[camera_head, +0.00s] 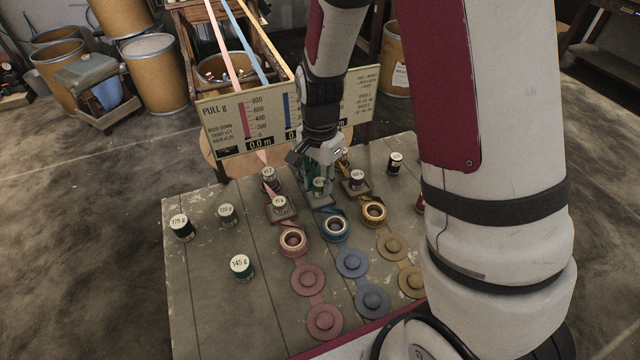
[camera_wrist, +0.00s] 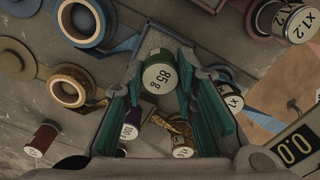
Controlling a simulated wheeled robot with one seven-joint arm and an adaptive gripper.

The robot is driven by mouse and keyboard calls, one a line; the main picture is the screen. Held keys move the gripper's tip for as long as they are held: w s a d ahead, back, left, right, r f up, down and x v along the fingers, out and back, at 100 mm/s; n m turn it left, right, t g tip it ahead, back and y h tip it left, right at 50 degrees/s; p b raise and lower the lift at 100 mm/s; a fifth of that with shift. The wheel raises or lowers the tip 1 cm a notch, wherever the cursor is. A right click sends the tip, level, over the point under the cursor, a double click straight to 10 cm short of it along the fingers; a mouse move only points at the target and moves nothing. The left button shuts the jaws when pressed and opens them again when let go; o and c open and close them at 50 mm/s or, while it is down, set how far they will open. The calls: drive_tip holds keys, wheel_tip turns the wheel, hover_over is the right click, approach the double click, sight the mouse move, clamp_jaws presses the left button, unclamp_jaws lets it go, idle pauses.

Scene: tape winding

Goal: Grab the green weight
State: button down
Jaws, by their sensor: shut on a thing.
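The green weight (camera_wrist: 159,72), labelled 85 g, sits between the fingertips of my gripper (camera_wrist: 160,78) in the wrist view. The teal finger pads close on it from both sides. In the head view the green weight (camera_head: 319,184) shows small under my gripper (camera_head: 318,172), above the blue strip's tray at the far middle of the table (camera_head: 200,290). I cannot tell whether its base touches the tray. Another teal-green weight (camera_head: 241,267), labelled 145 g, stands apart at the front left.
Pink (camera_head: 293,240), blue (camera_head: 334,227) and gold (camera_head: 374,211) tape rolls stand in front of my gripper. A pale-topped weight (camera_head: 280,205) and a purple weight (camera_head: 357,181) flank it closely. A gauge board (camera_head: 240,120) stands behind. The table's left side has free room between weights.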

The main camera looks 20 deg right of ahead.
drive_tip(key=shift+s+r, duration=0.65)
drive_tip(key=shift+r, duration=0.35)
drive_tip(key=s+p, duration=0.3)
drive_tip(key=s, duration=0.2)
drive_tip(key=s+r+p, duration=0.1)
drive_tip(key=s+p, duration=0.2)
drive_tip(key=s, duration=0.1)
drive_tip(key=s+p, duration=0.4)
drive_tip(key=s, duration=0.1)
drive_tip(key=shift+s+d+r, duration=0.2)
drive_tip(key=shift+s+d, duration=0.1)
drive_tip(key=shift+d, duration=0.05)
